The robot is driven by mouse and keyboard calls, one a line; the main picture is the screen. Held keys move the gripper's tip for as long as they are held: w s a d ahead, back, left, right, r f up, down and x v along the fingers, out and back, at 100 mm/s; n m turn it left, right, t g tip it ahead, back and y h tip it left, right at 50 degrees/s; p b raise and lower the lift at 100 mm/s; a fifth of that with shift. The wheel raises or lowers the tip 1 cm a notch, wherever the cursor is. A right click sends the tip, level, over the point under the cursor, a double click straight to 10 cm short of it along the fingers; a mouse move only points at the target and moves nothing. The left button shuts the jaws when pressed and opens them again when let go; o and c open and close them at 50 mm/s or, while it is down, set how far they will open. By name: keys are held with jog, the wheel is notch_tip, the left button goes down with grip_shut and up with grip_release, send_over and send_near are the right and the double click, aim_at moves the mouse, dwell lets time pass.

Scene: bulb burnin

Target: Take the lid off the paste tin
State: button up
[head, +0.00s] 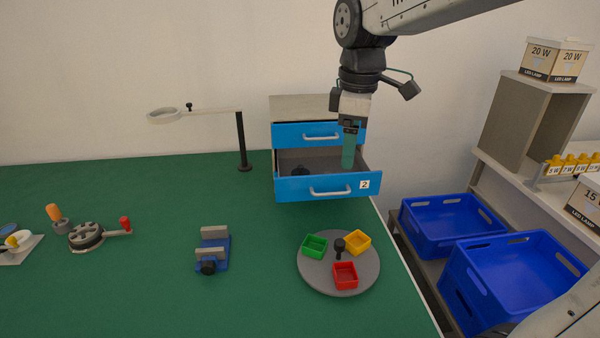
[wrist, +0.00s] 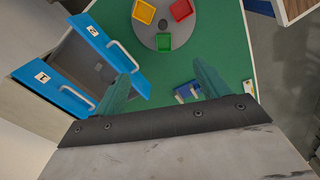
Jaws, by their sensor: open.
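I cannot clearly make out a paste tin or its lid. A small dark object (head: 298,171) lies inside the open lower drawer (head: 326,188); it is too small to identify, and the drawer front hides part of the inside. The drawer, marked 2, also shows in the wrist view (wrist: 92,31), with a grey patch on its floor. My gripper (head: 348,160) hangs over the right side of the open drawer, fingers pointing down. In the wrist view my gripper (wrist: 162,82) has its two green fingers wide apart, with nothing between them.
The upper drawer (head: 300,135) is shut. A round turntable (head: 313,279) bears green, red and yellow trays. A blue vise (head: 213,253), a ring lamp (head: 243,140) and a reel (head: 86,236) stand on the green table. Blue crates (head: 450,240) are at right.

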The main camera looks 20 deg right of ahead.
jog(key=w+f+n, duration=0.3)
jog(key=w+n, duration=0.3)
jog(key=w, duration=0.6)
jog(key=n, duration=0.7)
send_over(301, 166)
jog(key=shift+g, duration=0.4)
jog(key=f, duration=0.7)
jog(key=shift+w+d+f, duration=0.1)
jog(key=shift+d+f, duration=0.1)
jog(key=f, duration=0.7)
jog(key=shift+a, duration=0.2)
jog(key=shift+f, duration=0.3)
jog(key=c, duration=1)
